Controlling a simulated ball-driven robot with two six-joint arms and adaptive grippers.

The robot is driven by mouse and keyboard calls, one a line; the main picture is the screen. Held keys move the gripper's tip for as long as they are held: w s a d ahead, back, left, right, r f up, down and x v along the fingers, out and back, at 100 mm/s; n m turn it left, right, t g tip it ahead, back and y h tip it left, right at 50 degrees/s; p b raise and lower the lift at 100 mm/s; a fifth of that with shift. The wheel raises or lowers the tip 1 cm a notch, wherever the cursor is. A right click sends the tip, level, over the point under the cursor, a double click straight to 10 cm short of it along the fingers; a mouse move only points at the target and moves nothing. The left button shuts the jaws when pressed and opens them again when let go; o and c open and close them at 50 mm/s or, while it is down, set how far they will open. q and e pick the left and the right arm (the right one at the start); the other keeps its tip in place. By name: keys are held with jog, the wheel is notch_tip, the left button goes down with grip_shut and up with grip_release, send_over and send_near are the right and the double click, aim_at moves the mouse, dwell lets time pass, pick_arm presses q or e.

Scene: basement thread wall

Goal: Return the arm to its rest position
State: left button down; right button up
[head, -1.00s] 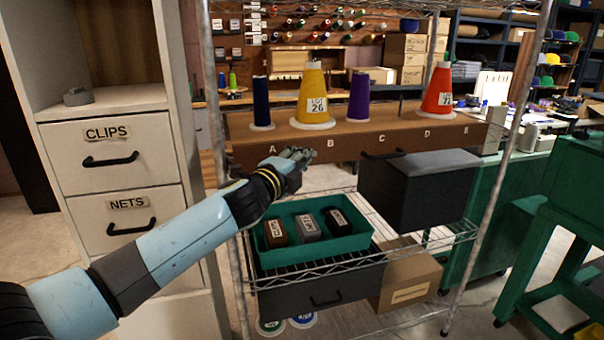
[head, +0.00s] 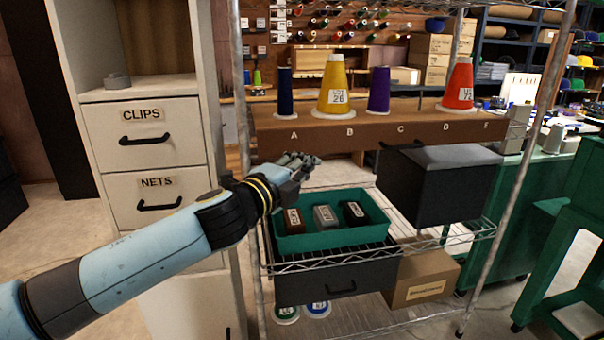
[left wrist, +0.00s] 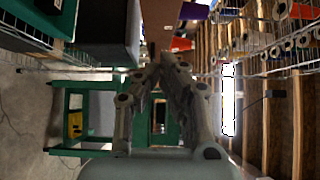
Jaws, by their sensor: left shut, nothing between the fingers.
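My left arm comes in from the left in the head view, with its blue-grey links and black wrist. My left gripper (head: 304,165) is in front of the wire shelf, just below the brown thread board and above the left part of the green tray. It also shows in the left wrist view (left wrist: 160,70), with its fingers shut and nothing between them. My right gripper is not in view.
The green tray (head: 335,240) holds three small labelled blocks. A brown board (head: 330,140) with thread cones is above it. A grey-lidded dark box (head: 440,185) stands right. A drawer cabinet (head: 140,165) stands left. Open floor shows at far left.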

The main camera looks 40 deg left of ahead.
pick_arm(q)
jog(key=s+f+n+g, duration=0.25)
jog(key=s+f, duration=0.25)
jog(key=f, duration=0.6)
jog(key=s+f+n+g, duration=0.25)
jog(key=s+f, duration=0.25)
jog(key=f, duration=0.6)
jog(key=s+f+n+g, duration=0.25)
jog(key=s+f, duration=0.25)
jog(key=f, duration=0.7)
jog(key=s+d+f+n+g, duration=0.2)
jog(key=s+f, duration=0.5)
jog(key=s, duration=0.4)
jog(key=s+d+f+n+g+h, duration=0.1)
jog(key=s+d+f+n+g, duration=0.1)
jog(key=s+f, duration=0.5)
jog(key=s+d+f+n+g, duration=0.3)
jog(key=s+f, duration=0.4)
jog(key=s, duration=1)
jog(key=shift+n+g, duration=0.85)
jog(key=shift+g, duration=0.4)
